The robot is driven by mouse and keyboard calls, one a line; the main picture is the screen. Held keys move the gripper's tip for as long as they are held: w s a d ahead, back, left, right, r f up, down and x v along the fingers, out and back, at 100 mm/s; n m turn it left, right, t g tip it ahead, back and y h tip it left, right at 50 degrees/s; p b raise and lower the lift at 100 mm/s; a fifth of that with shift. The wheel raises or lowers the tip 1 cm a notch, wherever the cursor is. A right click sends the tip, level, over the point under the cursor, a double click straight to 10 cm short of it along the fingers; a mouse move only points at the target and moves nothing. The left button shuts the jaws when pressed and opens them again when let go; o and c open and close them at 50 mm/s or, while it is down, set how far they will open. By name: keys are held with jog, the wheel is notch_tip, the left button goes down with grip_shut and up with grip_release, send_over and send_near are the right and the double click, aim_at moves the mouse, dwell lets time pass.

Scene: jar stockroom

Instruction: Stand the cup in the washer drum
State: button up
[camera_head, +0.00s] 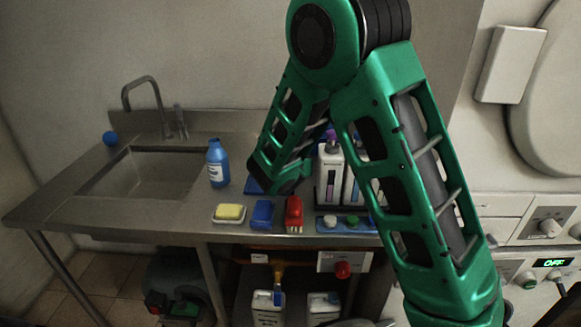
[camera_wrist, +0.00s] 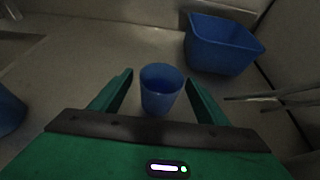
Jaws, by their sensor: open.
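A blue cup (camera_wrist: 161,90) stands upright on the grey worktop in the wrist view. My gripper (camera_wrist: 159,77) is open, with one green finger on each side of the cup. I cannot tell whether either finger touches it. In the head view my arm hides the cup and my fingertips. A white machine's control panel (camera_head: 520,275), with a lit "OFF" display, is at the lower right of the head view. A large round pale door or cover (camera_head: 555,100) is above it. The inside of a drum is not visible.
A blue bin (camera_wrist: 222,48) stands close behind and right of the cup. The steel counter (camera_head: 130,212) also holds a blue bottle (camera_head: 217,165), a yellow sponge (camera_head: 229,212), a red brush (camera_head: 294,212) and white bottles (camera_head: 330,175). Thin rods (camera_wrist: 275,97) jut in at right.

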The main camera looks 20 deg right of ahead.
jog(key=shift+x, duration=2.2)
jog(key=c, duration=1.3)
jog(key=shift+r, duration=0.3)
jog(key=shift+r, duration=1.15)
jog(key=shift+s+a+r, duration=1)
jog(key=shift+a+r, duration=0.35)
jog(key=shift+a, duration=0.3)
jog(key=shift+s+a+r, duration=0.95)
jog(key=shift+a+r, duration=0.4)
jog(key=shift+a, duration=0.3)
jog(key=shift+s+a+r, duration=1)
jog(key=shift+a+r, duration=0.35)
jog(key=shift+a, duration=0.3)
